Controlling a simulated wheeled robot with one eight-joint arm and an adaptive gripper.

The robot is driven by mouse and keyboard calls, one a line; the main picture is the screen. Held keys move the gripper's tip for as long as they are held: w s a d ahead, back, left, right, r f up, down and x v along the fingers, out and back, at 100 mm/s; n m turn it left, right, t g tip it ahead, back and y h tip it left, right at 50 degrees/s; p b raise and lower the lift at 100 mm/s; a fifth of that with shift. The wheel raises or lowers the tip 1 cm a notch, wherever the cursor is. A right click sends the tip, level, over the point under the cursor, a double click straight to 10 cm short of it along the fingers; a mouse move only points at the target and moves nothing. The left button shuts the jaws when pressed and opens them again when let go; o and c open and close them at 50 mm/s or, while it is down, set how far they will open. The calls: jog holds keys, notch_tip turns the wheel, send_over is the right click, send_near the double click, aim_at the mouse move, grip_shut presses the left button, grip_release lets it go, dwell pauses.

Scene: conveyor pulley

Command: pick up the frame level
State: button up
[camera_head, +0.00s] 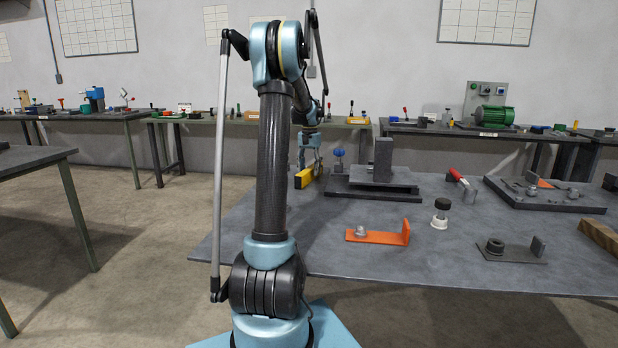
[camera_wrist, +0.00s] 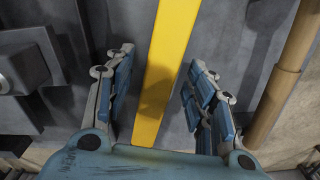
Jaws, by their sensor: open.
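The frame level, a long yellow bar, lies on the grey table (camera_head: 330,247) at its far left part, seen in the head view (camera_head: 303,178). In the wrist view the yellow bar (camera_wrist: 168,60) runs lengthwise between the fingers. My gripper (camera_wrist: 160,68) is open, with one finger on each side of the bar and visible gaps to both. In the head view my gripper (camera_head: 310,158) is just above the level, partly hidden by my arm. Whether the fingertips reach down beside the bar is unclear.
A dark plate with an upright block (camera_head: 383,160) stands just right of the level, with a blue knob (camera_head: 339,153) behind. An orange bracket (camera_head: 376,236) and a black-and-white knob (camera_head: 441,212) are nearer. A tan bar (camera_wrist: 285,75) runs right of the fingers in the wrist view.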

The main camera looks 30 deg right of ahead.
jog(key=shift+f, duration=0.95)
grip_shut()
jog(key=shift+r, duration=0.1)
